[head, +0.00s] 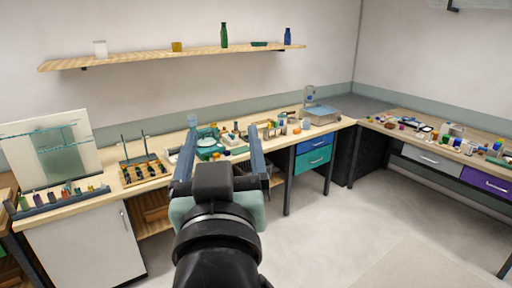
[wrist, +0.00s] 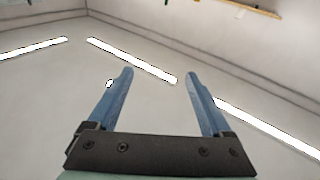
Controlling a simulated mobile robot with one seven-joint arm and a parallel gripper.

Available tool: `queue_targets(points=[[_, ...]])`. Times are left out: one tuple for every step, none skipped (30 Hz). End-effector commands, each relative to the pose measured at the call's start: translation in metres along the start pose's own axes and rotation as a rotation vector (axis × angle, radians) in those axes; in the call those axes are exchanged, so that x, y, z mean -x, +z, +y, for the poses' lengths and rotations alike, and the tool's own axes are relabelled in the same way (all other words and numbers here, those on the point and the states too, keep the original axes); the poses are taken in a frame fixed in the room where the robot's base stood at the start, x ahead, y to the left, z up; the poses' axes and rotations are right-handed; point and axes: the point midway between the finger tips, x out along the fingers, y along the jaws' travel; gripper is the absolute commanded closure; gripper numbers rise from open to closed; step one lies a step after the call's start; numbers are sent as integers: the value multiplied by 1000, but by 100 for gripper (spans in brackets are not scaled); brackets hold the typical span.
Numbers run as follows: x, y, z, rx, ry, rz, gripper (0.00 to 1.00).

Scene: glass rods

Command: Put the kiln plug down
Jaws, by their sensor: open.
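My gripper (head: 219,126) is raised in front of the long bench in the head view, with its two blue fingers spread apart. In the wrist view my gripper (wrist: 158,73) is open, with nothing between the fingers. I cannot pick out the kiln plug in either view. Many small items on the benches are too small to tell apart, and my arm hides part of the long bench (head: 100,195).
A rod rack (head: 143,170) and a row of coloured rods (head: 60,197) stand on the left of the bench. A silver device (head: 320,115) stands at its right end. A shelf (head: 140,58) hangs above. A second bench is at right; the floor (head: 335,225) between looks clear.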

Motion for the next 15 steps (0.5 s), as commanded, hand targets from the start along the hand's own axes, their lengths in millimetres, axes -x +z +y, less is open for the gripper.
queue_targets(points=[[8, -47, 14, -10, 32, 142, 16], [15, -70, 21, -15, 46, 216, 16], [24, -97, 28, -19, 62, 306, 16], [32, -115, 32, -22, 72, 367, 16], [40, -131, 36, -24, 81, 421, 16], [49, -148, 41, -26, 90, 484, 16], [56, -159, 43, -27, 95, 523, 16], [61, -168, 45, -27, 99, 556, 16], [67, -176, 47, -27, 103, 588, 16], [70, -181, 48, -27, 105, 607, 16], [73, -184, 48, -28, 107, 619, 16], [75, -187, 49, -28, 108, 630, 16], [76, -188, 49, -28, 108, 634, 16], [76, -188, 49, -28, 108, 635, 16], [76, -188, 49, -28, 108, 635, 16]])
